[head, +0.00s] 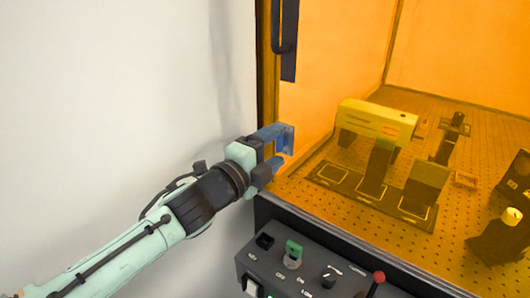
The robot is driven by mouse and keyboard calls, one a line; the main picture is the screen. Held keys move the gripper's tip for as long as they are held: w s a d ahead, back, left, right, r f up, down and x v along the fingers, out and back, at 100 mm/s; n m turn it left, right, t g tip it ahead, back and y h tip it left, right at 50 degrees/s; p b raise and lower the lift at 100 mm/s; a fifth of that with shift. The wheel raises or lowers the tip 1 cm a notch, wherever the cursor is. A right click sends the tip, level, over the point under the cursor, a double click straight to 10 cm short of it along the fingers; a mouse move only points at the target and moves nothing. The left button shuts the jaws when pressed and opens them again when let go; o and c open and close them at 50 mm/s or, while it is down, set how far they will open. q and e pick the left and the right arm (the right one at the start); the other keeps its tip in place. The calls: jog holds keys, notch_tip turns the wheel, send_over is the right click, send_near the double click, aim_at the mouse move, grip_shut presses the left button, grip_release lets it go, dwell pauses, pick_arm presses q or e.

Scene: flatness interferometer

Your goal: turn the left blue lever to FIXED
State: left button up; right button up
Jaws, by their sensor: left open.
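My left gripper (283,150) reaches in from the left with its two blue fingers apart. It is in front of the lower left part of the orange see-through enclosure (320,75), near its left edge post. I see nothing clearly held between the fingers. I cannot make out the left blue lever or a FIXED mark; the blue showing here appears to be my fingers. Behind the orange pane, a yellow-looking instrument (378,117) stands on a perforated plate (335,218). My right gripper is not in view.
A black handle (288,60) runs down the enclosure's left side. Below is a dark control panel (310,272) with a green switch (294,248), a black knob (328,279) and a red-tipped stick (378,277). Bare wall (110,90) fills the left.

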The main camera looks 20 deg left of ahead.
pick_arm(q)
jog(key=p+v, duration=0.3)
jog(key=v, duration=1)
jog(key=shift+s, duration=0.2)
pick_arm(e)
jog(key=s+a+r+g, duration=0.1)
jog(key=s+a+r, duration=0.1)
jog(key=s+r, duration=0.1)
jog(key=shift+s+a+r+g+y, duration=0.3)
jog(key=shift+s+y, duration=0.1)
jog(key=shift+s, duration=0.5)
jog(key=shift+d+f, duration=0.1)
